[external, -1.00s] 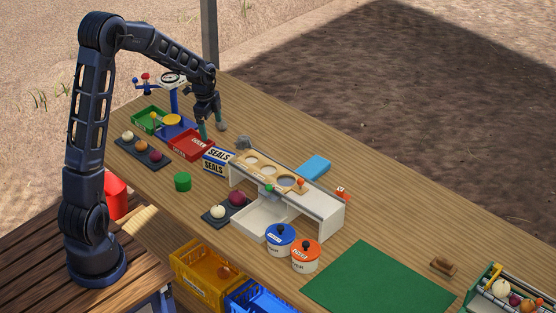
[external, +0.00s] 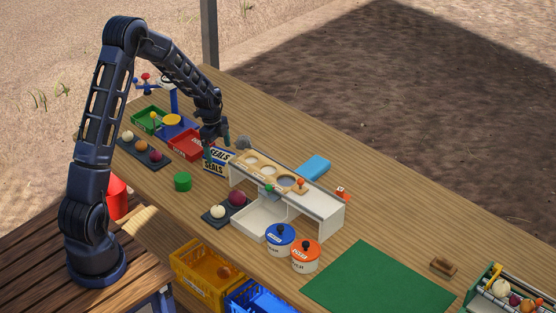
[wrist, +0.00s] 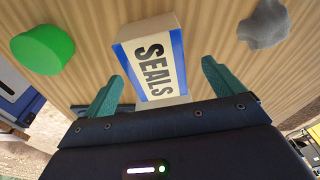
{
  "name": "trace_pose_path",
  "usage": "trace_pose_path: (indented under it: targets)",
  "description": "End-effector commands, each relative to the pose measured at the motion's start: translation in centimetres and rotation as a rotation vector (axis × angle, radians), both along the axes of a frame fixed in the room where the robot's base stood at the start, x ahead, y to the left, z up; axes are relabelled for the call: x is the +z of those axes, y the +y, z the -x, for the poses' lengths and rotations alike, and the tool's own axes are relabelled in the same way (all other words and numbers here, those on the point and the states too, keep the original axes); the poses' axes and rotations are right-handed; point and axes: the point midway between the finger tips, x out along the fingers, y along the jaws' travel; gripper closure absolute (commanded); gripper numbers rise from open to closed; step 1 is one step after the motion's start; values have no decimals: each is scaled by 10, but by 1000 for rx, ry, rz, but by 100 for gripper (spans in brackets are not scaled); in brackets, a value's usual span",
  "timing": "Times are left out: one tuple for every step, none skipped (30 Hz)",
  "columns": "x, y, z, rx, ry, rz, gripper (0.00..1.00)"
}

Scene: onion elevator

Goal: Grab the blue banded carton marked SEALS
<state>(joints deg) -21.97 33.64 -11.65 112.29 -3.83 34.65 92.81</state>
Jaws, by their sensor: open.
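The white carton with blue bands marked SEALS (external: 217,168) stands on the wooden table beside the long white stand. In the wrist view the carton (wrist: 154,62) is upper centre, its lettered face showing between my fingers. My gripper (external: 214,142) is at the carton in the external view, and its fingers partly overlap it there. In the wrist view my gripper (wrist: 160,85) is open, with one green finger on each side of the carton and visible gaps on both sides. How deep the fingers reach along the carton is hard to tell.
The white stand (external: 330,212) with round openings is close to the carton's right. A red tray (external: 183,143) is behind left, a green cylinder (external: 182,182) in front left. A grey lump (wrist: 265,24) lies to the right in the wrist view.

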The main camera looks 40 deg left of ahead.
Motion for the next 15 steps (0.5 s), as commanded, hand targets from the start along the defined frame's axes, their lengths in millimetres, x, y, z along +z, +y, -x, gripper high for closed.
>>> trace_pose_path:
  targets:
    - [-2, -1, 0, 0, 1, 0, 7]
    - [-4, -1, 0, 0, 0, 0, 7]
    - [-7, -2, 1, 0, 1, 0, 7]
    - [-9, -3, 1, -1, 1, 0, 7]
    - [-12, -3, 2, -1, 2, 0, 7]
    - [-17, -5, 3, -1, 3, 0, 7]
    - [-20, -6, 3, -1, 3, 0, 7]
    - [-24, -7, 4, -1, 2, 0, 7]
    - [-30, -9, 4, -1, 2, 0, 7]
    - [-35, -9, 4, -1, 3, 1, 7]
    - [-39, -10, 4, -1, 3, 1, 7]
    - [-43, -10, 4, -1, 1, 0, 7]
    - [-46, -10, 3, 0, 1, -1, 7]
    - [-48, -11, 3, 0, 1, -1, 7]
    - [-50, -11, 3, 0, 1, -1, 7]
